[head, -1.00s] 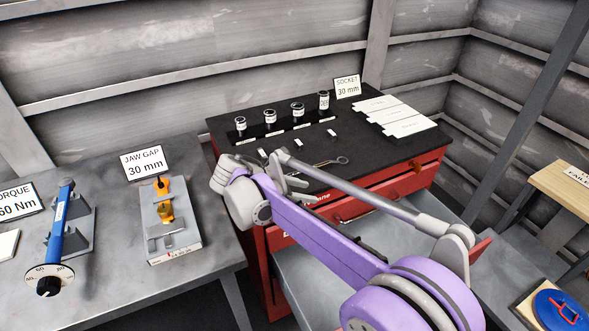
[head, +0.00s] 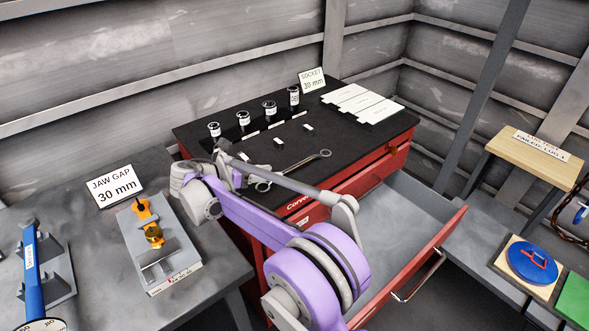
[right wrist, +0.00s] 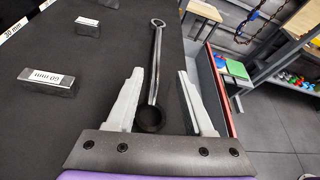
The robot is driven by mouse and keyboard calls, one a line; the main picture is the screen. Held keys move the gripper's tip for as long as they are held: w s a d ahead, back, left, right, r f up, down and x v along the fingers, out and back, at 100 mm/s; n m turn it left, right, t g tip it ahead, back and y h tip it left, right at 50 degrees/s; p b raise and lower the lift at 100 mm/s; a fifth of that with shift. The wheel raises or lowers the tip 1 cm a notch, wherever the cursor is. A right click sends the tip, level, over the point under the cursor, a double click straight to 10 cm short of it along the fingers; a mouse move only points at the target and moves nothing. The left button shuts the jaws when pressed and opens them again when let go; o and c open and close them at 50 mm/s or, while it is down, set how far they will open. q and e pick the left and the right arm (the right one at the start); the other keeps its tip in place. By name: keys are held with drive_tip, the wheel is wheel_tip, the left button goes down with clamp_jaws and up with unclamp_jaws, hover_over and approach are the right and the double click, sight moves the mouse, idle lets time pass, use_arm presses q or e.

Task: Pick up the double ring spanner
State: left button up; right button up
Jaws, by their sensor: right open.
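The double ring spanner (head: 300,166) is a slim grey metal tool lying on the black top of the red tool cabinet (head: 345,130). In the right wrist view the spanner (right wrist: 155,65) runs away from me, with its near ring between my right gripper's fingers. My right gripper (right wrist: 159,76) is open around it, with a gap on each side. In the head view my right gripper (head: 232,168) is at the spanner's left end, partly hidden by my arm. My left gripper is not in view.
Several sockets (head: 243,120) stand in a row at the back. Small labelled blocks (right wrist: 47,82) lie left of the spanner. White cards (head: 362,103) lie at the back right. An open drawer (head: 405,235) juts out in front. A jaw-gap fixture (head: 159,245) stands on the left bench.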

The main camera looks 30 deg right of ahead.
sight(296, 168)
drive_tip(key=x, duration=0.7)
drive_tip(key=shift+w+f, duration=0.1)
drive_tip(key=shift+w, duration=0.2)
drive_tip(key=shift+a, duration=0.1)
clamp_jaws()
idle(0.9)
